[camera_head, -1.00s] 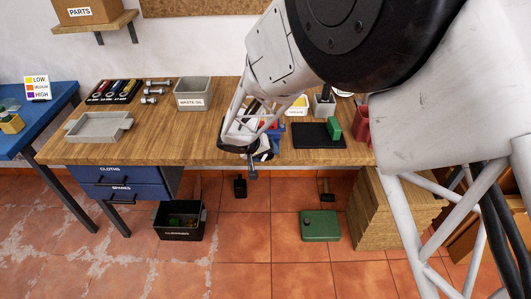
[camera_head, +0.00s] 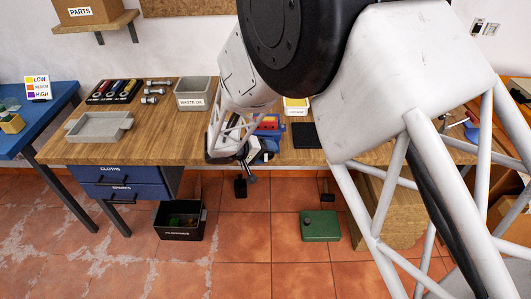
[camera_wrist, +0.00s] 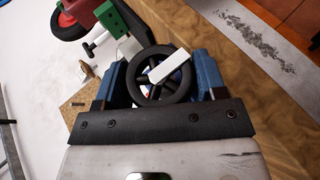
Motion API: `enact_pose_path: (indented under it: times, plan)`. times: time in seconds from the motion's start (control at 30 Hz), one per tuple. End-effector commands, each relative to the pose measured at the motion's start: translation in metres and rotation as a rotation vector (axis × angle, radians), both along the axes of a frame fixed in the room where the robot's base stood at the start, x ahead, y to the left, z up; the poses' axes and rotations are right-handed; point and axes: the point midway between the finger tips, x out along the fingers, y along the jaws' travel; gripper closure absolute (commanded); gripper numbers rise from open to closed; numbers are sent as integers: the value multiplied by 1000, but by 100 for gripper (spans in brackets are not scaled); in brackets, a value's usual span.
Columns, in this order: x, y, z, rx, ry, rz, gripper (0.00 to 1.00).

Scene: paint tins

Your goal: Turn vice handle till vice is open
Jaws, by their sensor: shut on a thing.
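The blue vice (camera_head: 269,143) with a red part stands at the front edge of the wooden workbench in the head view. My gripper (camera_head: 243,154) is at its left front side, and my arm comes down from above. In the wrist view, the two blue fingers of my gripper (camera_wrist: 163,82) are on either side of a black spoked wheel (camera_wrist: 143,91), with a white bar across it. I take this wheel to be the vice handle. My gripper is shut on it. In the head view the wheel is mostly hidden, and the gap between the vice jaws cannot be made out.
A grey waste-oil bin (camera_head: 193,95), a grey tray (camera_head: 99,126) and a tool rack (camera_head: 114,91) stand on the workbench (camera_head: 165,140) to the left. A black mat (camera_head: 306,136) lies right of the vice. A green can (camera_head: 320,226) and a black bin (camera_head: 180,220) stand on the floor.

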Motion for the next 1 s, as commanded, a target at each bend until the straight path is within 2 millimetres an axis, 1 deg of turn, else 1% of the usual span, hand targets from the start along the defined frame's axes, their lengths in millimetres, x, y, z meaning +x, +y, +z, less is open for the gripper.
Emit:
enact_pose_path:
  times: [0.1,0.13,0.27,0.3,0.73,1.0]
  plan:
    - [0,0,0,0,1,0,59]
    - [0,0,0,0,1,0,32]
    - [0,0,0,0,1,0,12]
    - [0,0,0,1,0,0,10]
    - [0,0,-1,16,1,2,10]
    - [0,0,0,107,0,1,10]
